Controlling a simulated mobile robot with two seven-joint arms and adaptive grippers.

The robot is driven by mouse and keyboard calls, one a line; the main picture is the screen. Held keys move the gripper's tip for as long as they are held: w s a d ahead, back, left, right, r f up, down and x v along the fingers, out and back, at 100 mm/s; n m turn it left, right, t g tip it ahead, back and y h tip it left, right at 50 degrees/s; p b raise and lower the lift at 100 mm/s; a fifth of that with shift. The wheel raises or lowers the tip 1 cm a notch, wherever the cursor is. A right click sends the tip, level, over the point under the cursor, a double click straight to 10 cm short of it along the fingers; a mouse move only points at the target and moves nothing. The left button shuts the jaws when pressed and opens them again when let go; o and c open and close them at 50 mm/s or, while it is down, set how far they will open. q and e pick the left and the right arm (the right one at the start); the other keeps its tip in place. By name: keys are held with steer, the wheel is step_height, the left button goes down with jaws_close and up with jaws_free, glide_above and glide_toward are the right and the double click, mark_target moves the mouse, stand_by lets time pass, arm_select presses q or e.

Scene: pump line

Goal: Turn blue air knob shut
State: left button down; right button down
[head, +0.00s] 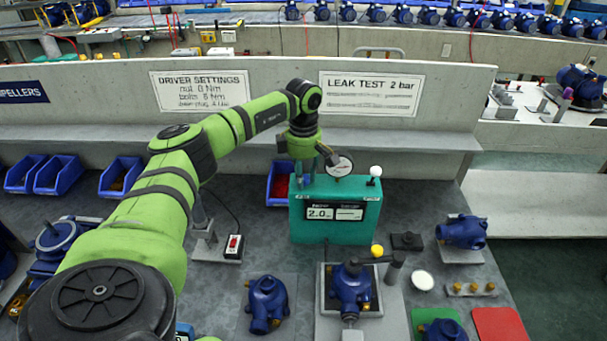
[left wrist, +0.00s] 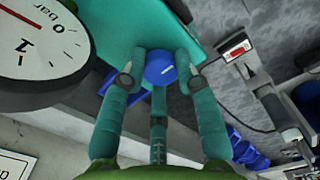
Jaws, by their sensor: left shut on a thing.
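My left gripper (head: 314,178) reaches down to the tester's upper left. In the left wrist view its three teal fingers (left wrist: 158,75) are closed around the knob. In the head view the knob is hidden behind the fingers. A round dial gauge (head: 340,165) stands on top of the tester, right beside the gripper. My right gripper is not in view.
A lever with a white ball (head: 376,171) stands at the tester's top right. A blue bin of red parts (head: 278,190) is behind the tester. A blue pump (head: 350,286) sits in a fixture in front. A switch box (head: 233,246) with a cable lies left.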

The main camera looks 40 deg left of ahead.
arm_select(q)
steer(key=c, duration=0.9)
jaws_free()
steer(key=shift+r, duration=0.3)
step_height(320, 180, up, 11)
steer(key=shift+r, duration=0.2)
